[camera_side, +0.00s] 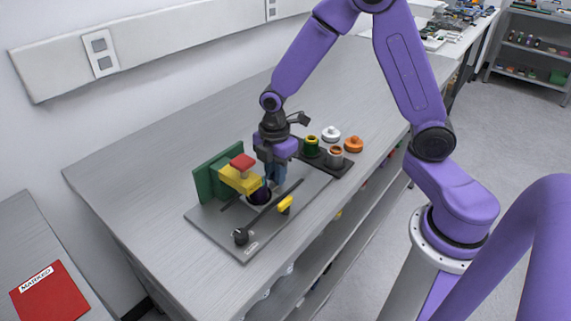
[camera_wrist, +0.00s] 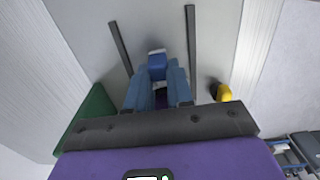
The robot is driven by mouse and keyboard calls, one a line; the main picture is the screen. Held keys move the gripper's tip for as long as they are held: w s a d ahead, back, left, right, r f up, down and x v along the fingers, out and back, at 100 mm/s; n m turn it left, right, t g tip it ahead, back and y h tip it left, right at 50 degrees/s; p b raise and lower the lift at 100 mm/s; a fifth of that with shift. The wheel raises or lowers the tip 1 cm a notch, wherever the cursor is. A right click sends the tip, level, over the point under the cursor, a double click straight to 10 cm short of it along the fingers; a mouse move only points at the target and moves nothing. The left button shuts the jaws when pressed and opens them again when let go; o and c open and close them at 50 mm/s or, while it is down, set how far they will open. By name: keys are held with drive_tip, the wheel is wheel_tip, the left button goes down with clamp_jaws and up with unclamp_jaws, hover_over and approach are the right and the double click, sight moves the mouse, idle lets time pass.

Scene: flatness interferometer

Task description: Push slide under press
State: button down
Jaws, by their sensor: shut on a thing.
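The press has a green upright plate (camera_side: 205,181), a yellow arm (camera_side: 236,180) and a red top (camera_side: 243,162). It stands at the left of a grey base plate (camera_side: 223,222). A dark round piece with a pale edge (camera_side: 260,196) sits just in front of the yellow arm; it seems to belong to the slide. My gripper (camera_side: 274,178) is low over the base, just right of the press. In the wrist view, my gripper's blue fingers (camera_wrist: 157,85) are shut on a blue block (camera_wrist: 157,66), apparently the slide's handle. The grip contact is partly hidden.
Two dark parallel rails (camera_wrist: 120,46) flank the fingers on the base. A dark tray (camera_side: 342,170) with several coloured round parts lies to the right.

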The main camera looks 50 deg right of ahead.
drive_tip(key=shift+a+f, duration=0.15)
drive_tip(key=c, duration=1)
unclamp_jaws()
drive_tip(key=shift+r, duration=0.65)
wheel_tip(320, 180, up, 16)
drive_tip(key=shift+r, duration=0.1)
